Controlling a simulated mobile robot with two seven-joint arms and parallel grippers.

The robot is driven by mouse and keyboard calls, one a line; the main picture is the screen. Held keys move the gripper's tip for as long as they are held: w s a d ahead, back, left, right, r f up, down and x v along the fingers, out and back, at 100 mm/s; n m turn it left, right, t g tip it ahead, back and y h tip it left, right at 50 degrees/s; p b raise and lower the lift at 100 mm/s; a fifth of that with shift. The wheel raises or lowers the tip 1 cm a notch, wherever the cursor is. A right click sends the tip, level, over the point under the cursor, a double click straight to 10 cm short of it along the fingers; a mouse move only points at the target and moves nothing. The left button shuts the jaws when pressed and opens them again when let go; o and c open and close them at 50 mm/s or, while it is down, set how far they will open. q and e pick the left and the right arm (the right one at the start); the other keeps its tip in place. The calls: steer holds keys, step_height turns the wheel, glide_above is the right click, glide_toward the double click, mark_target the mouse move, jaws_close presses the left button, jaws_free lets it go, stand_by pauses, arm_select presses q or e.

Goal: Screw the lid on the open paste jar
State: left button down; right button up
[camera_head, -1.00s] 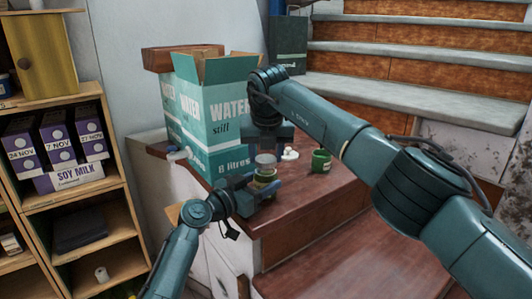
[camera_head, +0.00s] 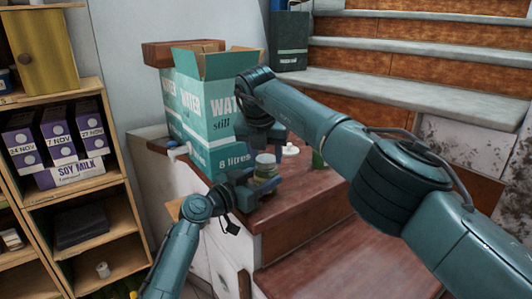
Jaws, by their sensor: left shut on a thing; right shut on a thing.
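The paste jar (camera_head: 265,171) is a small greenish glass jar at the front of the red-brown counter, by the water box. My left gripper (camera_head: 262,186) is shut around the jar's lower body. The lid (camera_head: 265,158) is a small pale grey disc at the top of the jar. My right gripper (camera_head: 264,148) points down from above, directly over the jar, and is shut on the lid. The arm and the small size hide the fingertips. I cannot tell whether the lid is seated on the rim.
A teal water box (camera_head: 200,110) stands close behind and left. A white knobbed object (camera_head: 290,151) lies right of the jar. A green mug (camera_head: 318,160) is mostly hidden by my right arm. The counter's front (camera_head: 300,195) is clear. Stairs rise behind; shelves stand left.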

steer(key=o, duration=0.9)
steer(key=shift+o, duration=0.6)
steer(key=o, duration=0.5)
steer(key=shift+c, duration=0.2)
steer(key=shift+r, duration=0.1)
steer(key=v, duration=1.2)
